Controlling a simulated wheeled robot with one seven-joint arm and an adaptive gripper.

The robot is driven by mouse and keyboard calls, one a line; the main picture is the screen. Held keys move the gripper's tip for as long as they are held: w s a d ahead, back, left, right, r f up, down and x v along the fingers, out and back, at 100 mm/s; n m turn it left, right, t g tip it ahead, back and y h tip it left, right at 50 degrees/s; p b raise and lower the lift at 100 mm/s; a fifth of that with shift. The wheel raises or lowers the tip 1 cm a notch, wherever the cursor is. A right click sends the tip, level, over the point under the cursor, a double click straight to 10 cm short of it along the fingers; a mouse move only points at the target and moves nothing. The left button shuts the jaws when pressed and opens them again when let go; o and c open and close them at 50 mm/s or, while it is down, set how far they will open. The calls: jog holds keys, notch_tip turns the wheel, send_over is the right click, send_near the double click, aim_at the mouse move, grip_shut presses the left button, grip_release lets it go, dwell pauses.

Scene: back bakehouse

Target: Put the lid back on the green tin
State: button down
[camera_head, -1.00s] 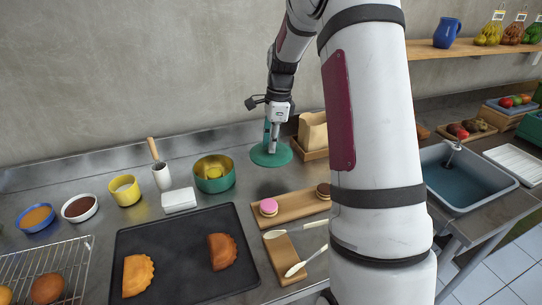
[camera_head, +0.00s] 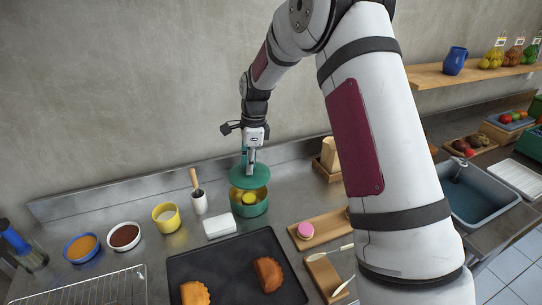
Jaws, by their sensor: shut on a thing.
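The green tin (camera_head: 250,209) stands open on the steel counter, behind the dark baking tray. Its inside is yellow, and a yellow thing (camera_head: 249,198) shows in it. My gripper (camera_head: 250,169) is shut on the round green lid (camera_head: 262,178) by its upright handle and points down. The lid is roughly level, above and slightly behind the tin's opening, and hides the far rim. The front of the opening still shows under the lid. I cannot tell how large the gap is.
Left of the tin are a white block (camera_head: 220,224), a white pot with a wooden-handled tool (camera_head: 200,203) and a yellow cup (camera_head: 166,217). The baking tray (camera_head: 220,262) with pastries lies in front. A wooden board (camera_head: 322,234) with a pink macaron lies to the right.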

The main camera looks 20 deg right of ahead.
jog(key=shift+a+f, duration=0.1)
jog(key=shift+a, duration=0.3)
jog(key=shift+f, duration=2)
jog(key=shift+f+b, duration=0.35)
jog(key=shift+f, duration=0.75)
jog(key=shift+f+b, duration=0.15)
jog(key=shift+b, duration=0.2)
dwell(0.3)
jog(key=c, duration=0.9)
grip_release()
jog(key=shift+c, duration=0.2)
jog(key=shift+r+p, duration=0.35)
jog(key=shift+r, duration=3.15)
